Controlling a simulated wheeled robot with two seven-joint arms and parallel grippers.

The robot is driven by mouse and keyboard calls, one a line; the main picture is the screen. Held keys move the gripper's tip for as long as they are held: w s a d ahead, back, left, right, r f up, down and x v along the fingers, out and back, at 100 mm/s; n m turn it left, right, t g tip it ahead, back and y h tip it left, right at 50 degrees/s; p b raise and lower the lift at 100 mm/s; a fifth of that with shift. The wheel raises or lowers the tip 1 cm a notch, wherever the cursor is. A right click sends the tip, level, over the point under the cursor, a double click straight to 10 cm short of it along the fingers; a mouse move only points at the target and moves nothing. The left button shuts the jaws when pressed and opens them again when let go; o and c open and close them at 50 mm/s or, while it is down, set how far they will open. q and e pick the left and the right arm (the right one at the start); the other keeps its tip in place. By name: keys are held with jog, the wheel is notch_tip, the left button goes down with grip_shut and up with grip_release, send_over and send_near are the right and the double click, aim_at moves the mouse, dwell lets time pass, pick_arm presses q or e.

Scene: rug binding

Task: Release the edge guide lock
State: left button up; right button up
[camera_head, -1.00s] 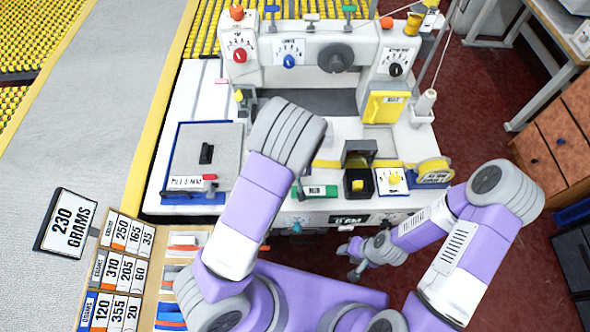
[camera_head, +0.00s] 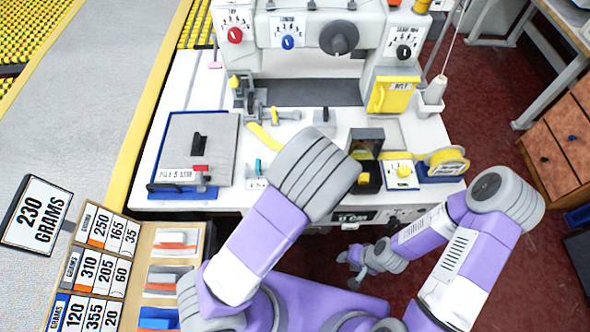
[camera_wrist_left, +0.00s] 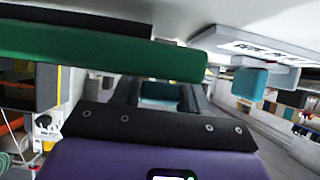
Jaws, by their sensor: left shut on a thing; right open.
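My left gripper (camera_wrist_left: 160,95) shows in the wrist view, its dark fingers closed on a small teal piece (camera_wrist_left: 160,91). In the head view my left arm's wide grey joint hides this gripper and the machine front behind it. A long green bar (camera_wrist_left: 110,52) lies close across the upper left of the wrist view. A teal block (camera_wrist_left: 249,83) is at the right, under a white label plate. In the head view a small teal lever (camera_head: 257,167) stands above a label left of my arm. I cannot tell which part is the lock. My right gripper (camera_head: 360,265) is open and empty, low in front of the machine.
The binding machine has dials above and a yellow panel (camera_head: 394,94). A tape roll (camera_head: 447,160) sits at the right of its white table. A grey plate with a black handle (camera_head: 197,150) lies at the left. A weight sign (camera_head: 37,213) and number cards are at the far left.

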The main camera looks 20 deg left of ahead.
pick_arm(q)
jog(key=shift+s+f, duration=0.1)
dwell(0.3)
jog(key=o, duration=1)
jog(key=shift+c, duration=0.2)
jog(key=shift+s+d+r, duration=0.1)
jog(key=shift+s+r, duration=0.15)
jog(key=shift+p+v, duration=1.15)
jog(key=p+v, duration=0.3)
jog(key=p, duration=0.4)
jog(key=shift+r, duration=0.1)
jog(key=shift+s+d+r+p, duration=0.15)
jog(key=shift+s+r+p, duration=0.1)
jog(key=shift+s+p, duration=0.55)
jog(key=shift+w, duration=0.1)
